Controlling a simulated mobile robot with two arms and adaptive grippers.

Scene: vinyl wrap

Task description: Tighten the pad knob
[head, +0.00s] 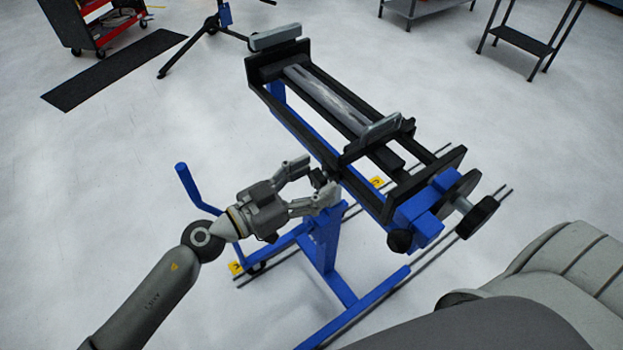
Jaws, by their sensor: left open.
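A blue and black stand (352,165) with a long black frame on top is in the middle of the head view. A grey pad (381,129) sits across the frame, with a black knob (407,126) at its right end. A small dark knob (319,178) shows at the frame's left side. Which one is the pad knob, I cannot tell for certain. My left gripper (318,181) is open, its two fingers around the small dark knob at the side; contact is unclear. My right gripper is not in view.
A second grey pad (275,37) is at the frame's far end. Black knobs (399,241) and (477,217) are at the near end. A blue handle (190,187) rises left of the stand. A red cart (100,25) and black mat (115,69) lie far left. Floor between is clear.

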